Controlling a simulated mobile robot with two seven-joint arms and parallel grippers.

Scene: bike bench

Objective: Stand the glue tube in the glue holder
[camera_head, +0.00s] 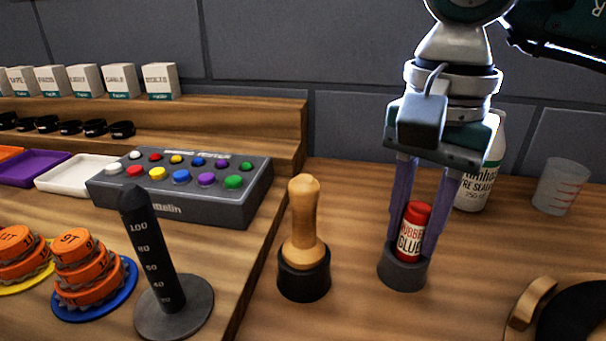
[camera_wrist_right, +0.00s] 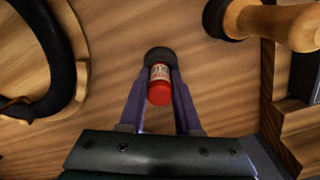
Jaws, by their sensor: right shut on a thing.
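The glue tube (camera_head: 413,229), white with a red cap and "RUBBER GLUE" lettering, stands upright in the head view. Its lower end is inside the dark round glue holder (camera_head: 402,273). Whether it rests on the holder's bottom is hidden. My right gripper (camera_head: 411,240) points down with its purple fingers on either side of the tube, shut on it. In the right wrist view the tube (camera_wrist_right: 159,84) lies between the fingertips, with the holder (camera_wrist_right: 160,56) beyond it. My left gripper is not in view.
A wooden-handled tool (camera_head: 305,225) stands in a dark cup left of the holder. A white sealant bottle (camera_head: 474,190) is close behind my gripper, with a clear measuring cup (camera_head: 560,186) farther right. A black ring-shaped thing (camera_head: 575,315) lies at front right. A grey button box (camera_head: 185,190) is left.

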